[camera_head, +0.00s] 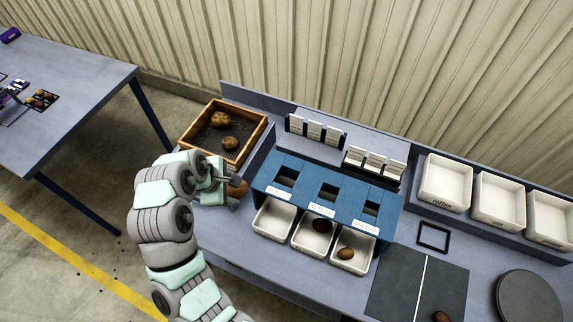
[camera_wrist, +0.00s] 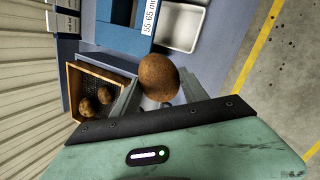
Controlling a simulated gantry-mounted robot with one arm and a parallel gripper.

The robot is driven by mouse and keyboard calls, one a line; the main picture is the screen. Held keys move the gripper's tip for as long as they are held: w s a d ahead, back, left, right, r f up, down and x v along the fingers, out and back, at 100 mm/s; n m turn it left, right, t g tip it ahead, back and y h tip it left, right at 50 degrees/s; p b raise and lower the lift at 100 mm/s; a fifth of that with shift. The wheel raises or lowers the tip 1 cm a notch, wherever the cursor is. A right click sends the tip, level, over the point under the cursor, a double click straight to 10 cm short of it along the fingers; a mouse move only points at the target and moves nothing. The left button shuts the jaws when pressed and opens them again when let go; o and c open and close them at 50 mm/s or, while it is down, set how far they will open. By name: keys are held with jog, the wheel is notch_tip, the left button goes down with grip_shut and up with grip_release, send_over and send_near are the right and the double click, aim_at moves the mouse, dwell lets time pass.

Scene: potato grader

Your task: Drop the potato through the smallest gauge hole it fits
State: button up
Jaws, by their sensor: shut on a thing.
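My gripper (camera_head: 235,188) is shut on a round brown potato (camera_wrist: 158,78). In the wrist view the potato sits between the two fingers, and it partly shows in the head view (camera_head: 238,191). It is left of the blue gauge stand (camera_head: 308,207), apart from it. The stand has three square holes in its top: a left hole (camera_head: 287,178), a middle hole (camera_head: 328,193) and a right hole (camera_head: 371,209). The left looks largest and the right smallest. A label (camera_wrist: 149,17) beside the stand's end reads 55 65 mm.
A wooden crate (camera_head: 190,133) with potatoes lies behind my gripper. Card holders (camera_head: 375,163) stand behind the gauge.

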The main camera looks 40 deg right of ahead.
jog(key=shift+d+r+n+h, duration=0.15)
jog(key=shift+d+n+h, duration=0.35)
jog(key=shift+d+n, duration=0.45)
jog(key=s+d+f+n+t+h, duration=0.1)
jog(key=s+d+n+t+h, duration=0.2)
jog(key=d+n, duration=0.4)
jog(key=s+d+n+t+h, duration=0.2)
jog(key=d+n+t, duration=0.3)
jog(key=d+n, duration=0.15)
notch_tip(320, 180, down, 6)
jog(key=b, duration=0.6)
jog(key=shift+d, duration=0.3)
jog(key=shift+w+f, duration=0.1)
jog(key=o, duration=1.6)
jog(key=shift+o, duration=0.2)
